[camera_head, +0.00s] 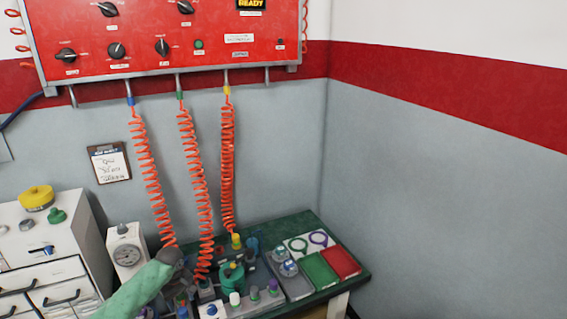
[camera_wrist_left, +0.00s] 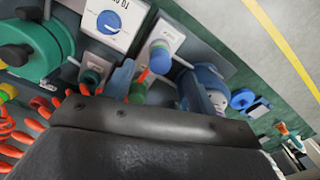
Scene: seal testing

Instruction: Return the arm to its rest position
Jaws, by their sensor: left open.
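My left arm, in a green sleeve, comes in from the lower left in the head view. My left gripper (camera_head: 180,278) is dark and sits low over the left part of the green bench (camera_head: 317,228), among small fittings. In the left wrist view, its dark body fills the bottom and the open gripper (camera_wrist_left: 155,90) faces the fittings. I see nothing held in it. Its fingertips are partly hidden in the head view. My right gripper is in neither view.
Coiled orange hoses (camera_head: 228,160) hang from the red panel (camera_head: 150,40) to the bench, close beside my left gripper. A dial gauge (camera_head: 127,254) and a drawer cabinet (camera_head: 50,250) stand left. Green (camera_head: 318,270) and red (camera_head: 340,261) trays lie right. The space before the right wall is clear.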

